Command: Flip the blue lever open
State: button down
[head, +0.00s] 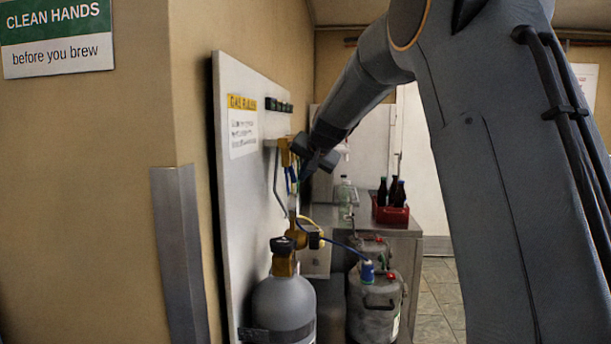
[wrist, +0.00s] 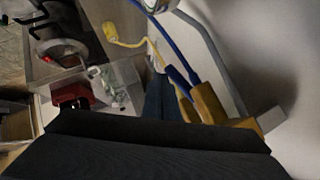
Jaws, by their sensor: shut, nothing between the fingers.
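A brass manifold (head: 287,151) is mounted on the white panel, with blue parts hanging just below it. The blue lever appears to be among these (head: 291,174), but it is small and partly behind my gripper. My gripper (head: 309,168) is shut and empty, close beside the manifold on its right. In the wrist view, the brass manifold (wrist: 211,106) is right of my fingers (wrist: 166,98). A dark blue piece (wrist: 181,78) lies just beyond them. I cannot tell whether it is the lever or a hose end, nor whether my fingers touch it.
A grey gas cylinder (head: 283,303) with a brass regulator stands below the panel. Metal kegs (head: 374,306) with blue and yellow hoses are beside it. A red crate of bottles (head: 390,213) stands on the steel counter behind. A wall corner (head: 181,255) is at left.

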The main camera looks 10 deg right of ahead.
jog(key=shift+r, duration=0.2)
jog(key=shift+r+p, duration=0.65)
jog(key=shift+p, duration=0.05)
jog(key=s+d+r+b, duration=0.3)
jog(key=s+d, duration=0.4)
jog(key=s, duration=0.3)
jog(key=shift+s+d+b, duration=0.15)
jog(key=shift+d+b, duration=0.1)
jog(key=shift+b, duration=0.6)
jog(key=shift+f, duration=0.1)
